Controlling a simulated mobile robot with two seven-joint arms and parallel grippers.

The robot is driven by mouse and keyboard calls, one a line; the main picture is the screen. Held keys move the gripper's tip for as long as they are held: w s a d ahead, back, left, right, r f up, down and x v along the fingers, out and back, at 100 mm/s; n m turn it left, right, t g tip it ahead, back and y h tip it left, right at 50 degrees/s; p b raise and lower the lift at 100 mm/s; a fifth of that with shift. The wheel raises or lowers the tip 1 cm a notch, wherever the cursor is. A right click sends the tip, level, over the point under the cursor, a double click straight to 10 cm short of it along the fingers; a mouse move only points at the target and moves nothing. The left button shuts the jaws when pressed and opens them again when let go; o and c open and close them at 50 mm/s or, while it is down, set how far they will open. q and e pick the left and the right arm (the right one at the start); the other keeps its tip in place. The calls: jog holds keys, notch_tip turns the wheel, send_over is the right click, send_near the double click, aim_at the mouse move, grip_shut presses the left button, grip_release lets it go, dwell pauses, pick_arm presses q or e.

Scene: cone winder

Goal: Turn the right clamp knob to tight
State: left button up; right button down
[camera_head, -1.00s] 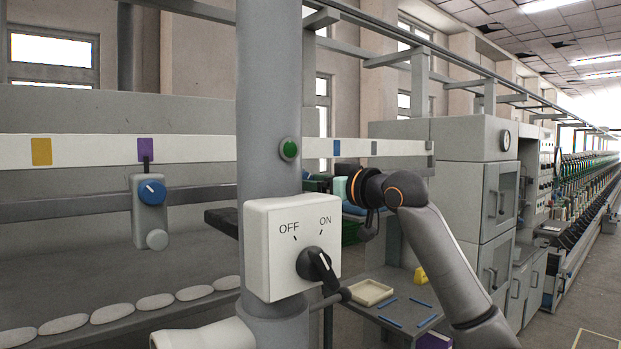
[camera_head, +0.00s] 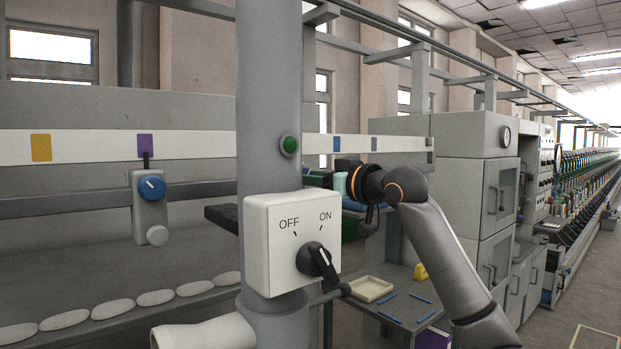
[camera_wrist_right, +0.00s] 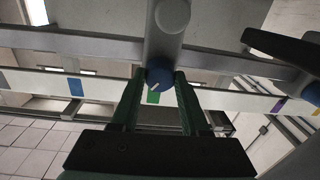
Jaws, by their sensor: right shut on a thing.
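In the right wrist view, a blue clamp knob (camera_wrist_right: 160,76) with a pale pointer line sits on a grey clamp body (camera_wrist_right: 168,30). My right gripper (camera_wrist_right: 160,84) has its two dark green fingers shut on this knob, one on each side. The pointer line slants slightly off the finger direction. In the head view my right gripper (camera_head: 365,187) reaches behind the grey column, and the knob in its fingers is hidden there. Another clamp with a blue knob (camera_head: 152,189) hangs at the left, below a purple mark. My left gripper does not show.
The grey column (camera_head: 270,110) stands in front, carrying a white OFF/ON switch box (camera_head: 265,255). A white rail (camera_head: 80,147) with coloured marks runs behind. A low table at right holds a cream tray (camera_head: 370,290) and blue rods (camera_head: 405,310).

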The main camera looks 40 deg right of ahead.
jog(key=shift+n, duration=0.4)
jog(key=shift+n+h, duration=0.3)
jog(key=shift+n, duration=6.6)
jog(key=shift+c, duration=2)
grip_release()
jog(key=shift+s, duration=0.1)
